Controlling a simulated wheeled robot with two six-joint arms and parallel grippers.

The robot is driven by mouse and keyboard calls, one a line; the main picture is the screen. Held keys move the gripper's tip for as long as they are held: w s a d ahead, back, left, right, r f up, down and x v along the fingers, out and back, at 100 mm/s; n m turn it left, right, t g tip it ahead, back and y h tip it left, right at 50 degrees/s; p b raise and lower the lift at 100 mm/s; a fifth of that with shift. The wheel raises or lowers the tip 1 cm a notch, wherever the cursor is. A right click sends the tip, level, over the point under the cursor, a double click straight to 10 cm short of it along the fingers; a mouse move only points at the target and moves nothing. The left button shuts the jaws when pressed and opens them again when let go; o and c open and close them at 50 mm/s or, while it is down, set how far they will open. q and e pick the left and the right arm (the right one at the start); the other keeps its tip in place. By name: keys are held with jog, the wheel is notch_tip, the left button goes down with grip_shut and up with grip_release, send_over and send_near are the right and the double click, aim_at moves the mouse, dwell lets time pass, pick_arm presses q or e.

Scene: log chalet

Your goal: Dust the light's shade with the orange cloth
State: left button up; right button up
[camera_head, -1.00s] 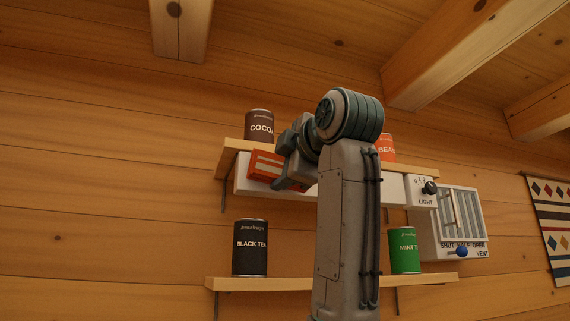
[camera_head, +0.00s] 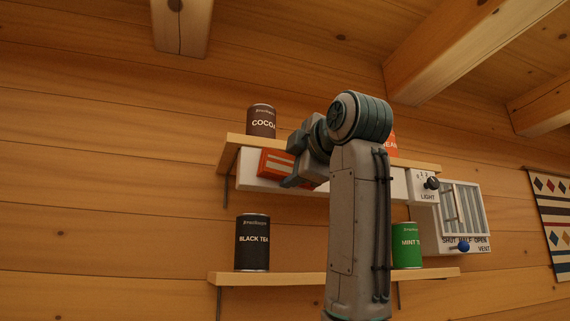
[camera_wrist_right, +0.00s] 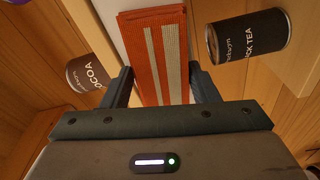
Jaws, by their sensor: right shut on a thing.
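The orange cloth (camera_head: 273,163) with pale stripes is in my right gripper (camera_head: 291,168), at the left part of the light's long white shade (camera_head: 246,170). The shade runs under the upper shelf, and my right arm hides its middle. In the right wrist view the cloth (camera_wrist_right: 154,57) lies between the two fingers of the right gripper (camera_wrist_right: 160,84), over the white shade (camera_wrist_right: 107,14). I cannot tell how firmly it presses on the shade. The light's knob (camera_head: 432,183) is at the shade's right end. My left gripper is not in view.
The upper shelf (camera_head: 232,141) holds a cocoa tin (camera_head: 261,121) and a partly hidden orange-red tin (camera_head: 392,145). The lower shelf (camera_head: 290,279) holds a black tea tin (camera_head: 252,242) and a green mint tin (camera_head: 407,246). A vent box (camera_head: 462,215) is at the right.

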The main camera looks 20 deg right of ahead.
jog(key=shift+w+d, duration=0.1)
jog(key=shift+d, duration=1.1)
jog(key=shift+a, duration=2.05)
jog(key=shift+s+f+b, duration=0.15)
jog(key=shift+s+b, duration=0.15)
jog(key=shift+b, duration=0.2)
jog(key=shift+s+a+b, duration=0.1)
jog(key=shift+s+b, duration=0.35)
jog(key=shift+s, duration=0.3)
jog(key=shift+s+b, duration=0.7)
jog(key=shift+s, duration=1.1)
